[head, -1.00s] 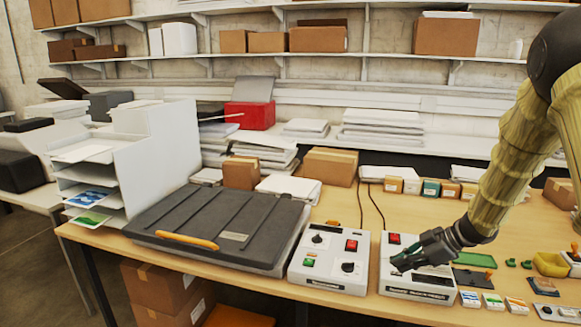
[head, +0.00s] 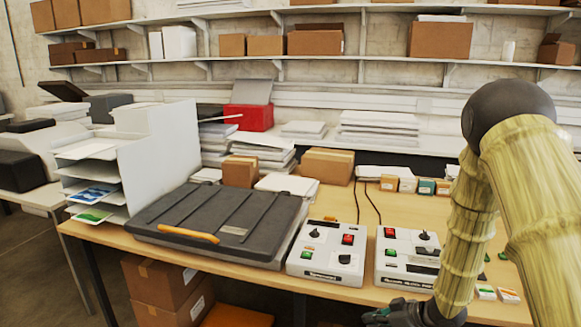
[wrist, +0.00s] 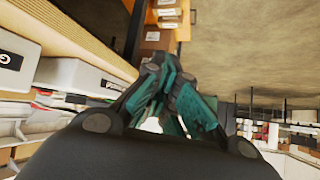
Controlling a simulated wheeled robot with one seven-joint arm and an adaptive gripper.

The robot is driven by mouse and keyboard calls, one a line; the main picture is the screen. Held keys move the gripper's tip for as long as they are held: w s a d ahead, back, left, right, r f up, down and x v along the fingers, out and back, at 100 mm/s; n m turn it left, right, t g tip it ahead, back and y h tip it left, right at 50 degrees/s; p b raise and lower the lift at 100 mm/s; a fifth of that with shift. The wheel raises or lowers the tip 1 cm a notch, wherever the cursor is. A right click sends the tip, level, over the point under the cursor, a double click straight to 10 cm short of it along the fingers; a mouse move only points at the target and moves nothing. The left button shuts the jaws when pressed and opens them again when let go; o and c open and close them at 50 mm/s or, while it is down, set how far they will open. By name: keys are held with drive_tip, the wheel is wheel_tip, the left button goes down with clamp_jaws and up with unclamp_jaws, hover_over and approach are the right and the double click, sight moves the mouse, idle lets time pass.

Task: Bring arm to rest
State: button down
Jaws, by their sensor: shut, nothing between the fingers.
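My gripper (head: 385,314) is at the bottom of the head view, in front of the table's front edge and below the right control box. Part of it is hidden behind my own arm. In the wrist view my gripper (wrist: 172,90) has its teal fingers brought together with nothing between them. My arm comes down from the right side of the head view, covering the right end of the table.
Two control boxes, the left one (head: 326,255) and the right one (head: 407,258), stand near the table's front edge. The dark-lidded laminator (head: 215,220) lies left of them. Cardboard boxes (head: 165,290) stand under the table. Shelves line the wall.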

drive_tip(key=s+a+f+m+g+h+b, duration=0.25)
drive_tip(key=s+f+m+h, duration=0.45)
drive_tip(key=s+f, duration=1.75)
drive_tip(key=s+d+f+m+g+b, duration=0.1)
drive_tip(key=s+m+g, duration=0.1)
drive_tip(key=s, duration=1.3)
drive_tip(key=shift+s+d+m+g+h, duration=0.25)
drive_tip(key=shift+d+m+g+h, duration=0.15)
drive_tip(key=shift+g, duration=0.25)
drive_tip(key=shift+f, duration=0.1)
